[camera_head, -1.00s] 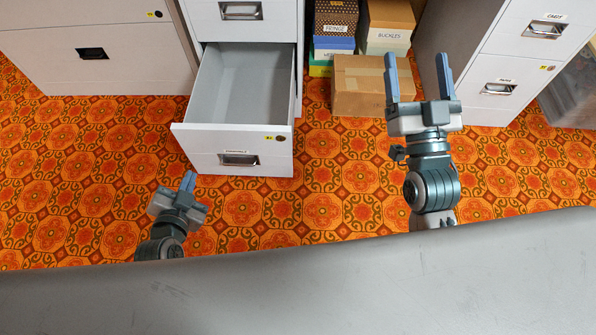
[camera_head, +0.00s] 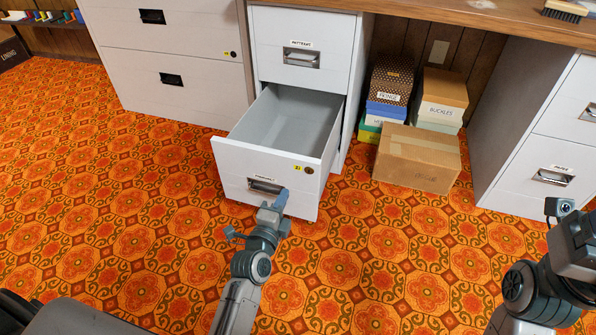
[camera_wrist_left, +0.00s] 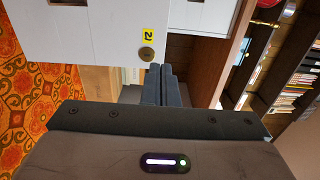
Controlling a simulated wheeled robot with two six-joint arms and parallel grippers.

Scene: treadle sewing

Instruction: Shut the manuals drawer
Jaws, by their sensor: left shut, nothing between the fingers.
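The manuals drawer (camera_head: 238,165) stands pulled out of the white cabinet in the head view, its grey inside showing empty. Its front has a label too small to read surely, a metal handle and a yellow tag with a lock. My left gripper (camera_head: 279,200) is shut and empty, its tips in front of the drawer front just right of the handle; I cannot tell if they touch. In the left wrist view the shut fingers (camera_wrist_left: 163,85) show near the white front (camera_wrist_left: 105,35) with its yellow tag. Of my right arm, only the wrist part shows at the right edge; its fingers are out of frame.
A cardboard box (camera_head: 417,158) stands on the floor right of the cabinet, before stacked boxes (camera_head: 440,98). A wide cabinet (camera_head: 175,60) stands left and another (camera_head: 545,130) right. The patterned floor before the drawer is clear except for my arms.

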